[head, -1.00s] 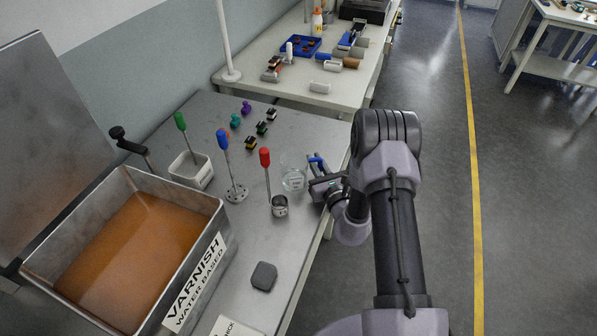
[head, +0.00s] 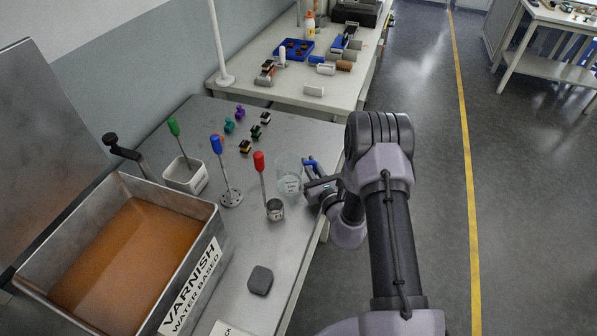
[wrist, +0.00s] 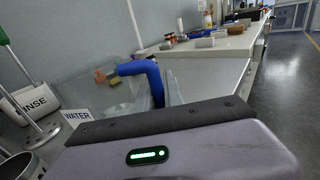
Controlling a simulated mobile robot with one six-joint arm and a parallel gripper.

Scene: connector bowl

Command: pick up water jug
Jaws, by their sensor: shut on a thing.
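The water jug (head: 289,182) is a clear vessel with a blue handle and a white WATER label. It appears upright at the right edge of the grey metal bench. In the wrist view its clear body (wrist: 97,92) is at left, with the blue handle (wrist: 148,76) near the middle. My gripper (head: 314,187) is at the handle side of the jug, to its right, and is shut on the handle. The fingertips are mostly hidden in the wrist view. I cannot tell whether the jug's base touches the bench.
A small metal cup (head: 275,210) with a red-handled tool stands close left of the jug. A blue-handled tool stand (head: 231,198), a white rinse container (head: 185,176) and a varnish tank (head: 213,262) are further left. Open floor (head: 425,130) lies right.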

